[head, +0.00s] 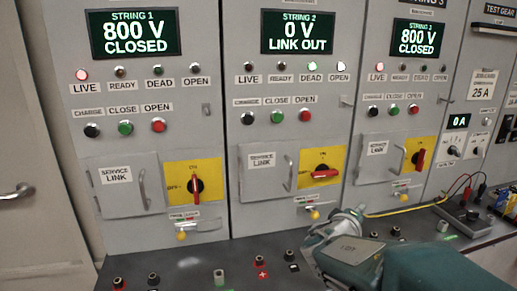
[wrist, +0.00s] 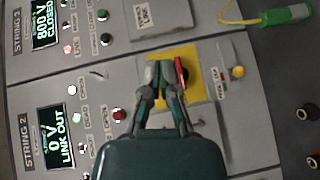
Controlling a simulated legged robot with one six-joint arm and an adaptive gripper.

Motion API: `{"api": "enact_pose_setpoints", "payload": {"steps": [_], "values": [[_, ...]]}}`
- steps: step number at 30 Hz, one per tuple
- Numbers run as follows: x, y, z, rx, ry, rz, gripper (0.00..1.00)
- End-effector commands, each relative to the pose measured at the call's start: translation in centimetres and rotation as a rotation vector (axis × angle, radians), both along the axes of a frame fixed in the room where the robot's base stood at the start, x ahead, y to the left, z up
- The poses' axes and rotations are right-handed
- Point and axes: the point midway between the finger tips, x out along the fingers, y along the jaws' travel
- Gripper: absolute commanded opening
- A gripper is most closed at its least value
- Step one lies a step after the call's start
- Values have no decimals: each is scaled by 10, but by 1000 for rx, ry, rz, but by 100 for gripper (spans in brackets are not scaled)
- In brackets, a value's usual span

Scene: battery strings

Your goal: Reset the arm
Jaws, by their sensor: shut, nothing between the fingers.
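My gripper (head: 346,218) is at the lower middle of the head view, in front of the bench and the lower String 2 and 3 panels. In the wrist view my gripper (wrist: 166,72) shows with its fingers together and nothing between them. Its fingertips overlap the yellow switch plate (wrist: 183,54) of String 2 in that view, beside the red handle (wrist: 181,76). I cannot tell the distance between them. In the head view the String 2 red handle (head: 324,174) lies horizontal. My teal arm reaches in from the lower right.
String 1 (head: 132,33) and String 3 (head: 417,38) read 800 V CLOSED; String 2 (head: 297,33) reads 0 V LINK OUT. A dark bench (head: 190,265) with several terminals runs below the cabinets. A test meter (head: 466,214) with leads and a green-handled tool (wrist: 280,15) lie at the right.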

Motion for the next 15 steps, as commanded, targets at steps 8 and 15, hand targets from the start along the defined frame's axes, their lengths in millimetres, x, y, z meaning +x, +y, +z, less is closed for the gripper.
{"api": "enact_pose_setpoints", "payload": {"steps": [8, 15], "values": [[-83, -25, -7, 275, 57, -245, 0], [-147, -11, -28, 561, 129, -364, 0]]}}
